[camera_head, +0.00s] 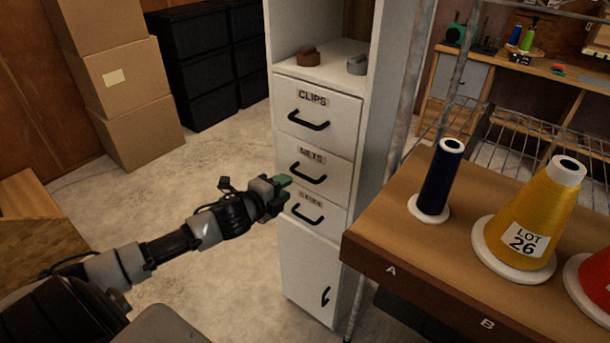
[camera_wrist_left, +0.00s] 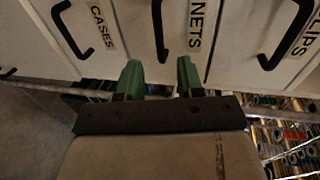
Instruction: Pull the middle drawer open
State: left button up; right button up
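A white cabinet (camera_head: 305,265) has a column of three labelled drawers. The middle drawer (camera_head: 338,178), labelled NETS, looks shut and has a black bar handle (camera_head: 308,174). My left gripper (camera_head: 283,188) is just left of the cabinet front, near the middle and lower drawers. In the left wrist view its green fingers (camera_wrist_left: 160,78) are open and empty. The NETS drawer's handle (camera_wrist_left: 159,30) shows beyond the fingertips, lined up with the gap between them. The fingers appear apart from the handle. My right gripper is not in view.
The CLIPS drawer (camera_head: 335,107) is above and the CASES drawer (camera_head: 332,216) below, both shut. A brown table (camera_head: 405,245) with thread spools stands right of the cabinet. Cardboard boxes (camera_head: 125,80) and black bins stand at back left. The floor before the cabinet is clear.

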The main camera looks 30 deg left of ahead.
aim_at(302, 177)
pick_arm(q)
jog(key=x, duration=0.8)
jog(key=shift+w+d+f, duration=0.15)
jog(key=shift+w, duration=0.2)
grip_shut()
